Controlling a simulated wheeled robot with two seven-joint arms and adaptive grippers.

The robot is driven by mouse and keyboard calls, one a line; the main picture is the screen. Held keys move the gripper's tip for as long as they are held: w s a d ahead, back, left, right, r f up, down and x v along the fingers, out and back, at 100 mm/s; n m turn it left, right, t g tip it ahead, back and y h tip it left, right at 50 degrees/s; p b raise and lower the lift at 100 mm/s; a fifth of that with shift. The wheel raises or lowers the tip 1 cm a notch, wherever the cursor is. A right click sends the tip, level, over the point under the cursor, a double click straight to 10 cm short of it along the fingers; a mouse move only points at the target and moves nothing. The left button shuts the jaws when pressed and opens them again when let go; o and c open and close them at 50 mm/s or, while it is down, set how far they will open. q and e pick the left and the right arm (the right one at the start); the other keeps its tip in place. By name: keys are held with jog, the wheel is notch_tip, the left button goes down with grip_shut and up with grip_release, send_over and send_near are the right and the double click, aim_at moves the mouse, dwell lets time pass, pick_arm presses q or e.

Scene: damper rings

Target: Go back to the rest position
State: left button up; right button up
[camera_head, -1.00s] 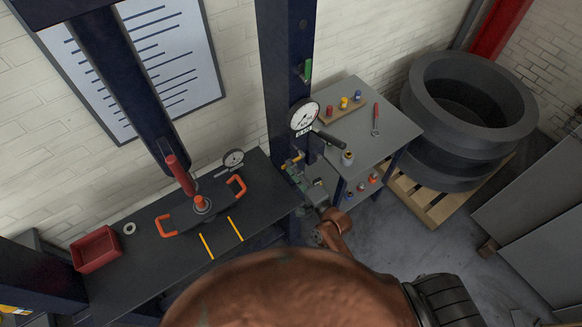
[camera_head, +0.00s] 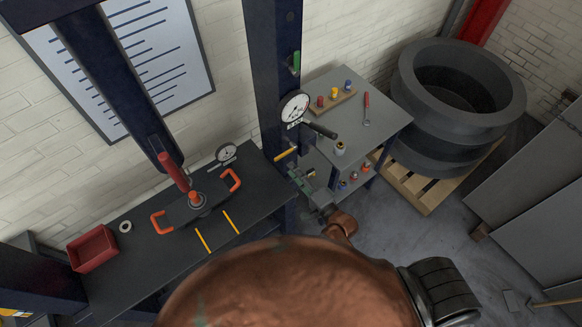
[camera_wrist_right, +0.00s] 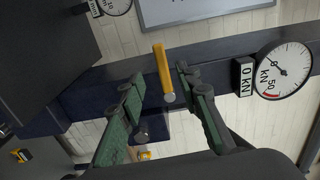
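My right gripper (camera_head: 299,177) is beside the dark press column (camera_head: 275,75), below the round kN gauge (camera_head: 294,106). In the right wrist view its two green-padded fingers (camera_wrist_right: 160,84) are spread apart with nothing held between them. A yellow handle (camera_head: 286,153) sticks out from the column just above the gripper. In the right wrist view this yellow handle (camera_wrist_right: 160,66) lies ahead, between the fingertips and apart from them. My left gripper is not in view. My brown arm link covers the bottom middle of the head view.
The dark bench (camera_head: 262,192) carries a plate with orange handles (camera_head: 161,222), a dial gauge (camera_head: 226,152), a small pale ring (camera_head: 125,227) and a red bin (camera_head: 92,248). A grey side table (camera_head: 385,125) stands close right of the gripper. Large dark rings (camera_head: 455,100) sit on a pallet (camera_head: 428,190).

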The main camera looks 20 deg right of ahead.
jog(key=shift+s, duration=0.15)
dwell(0.4)
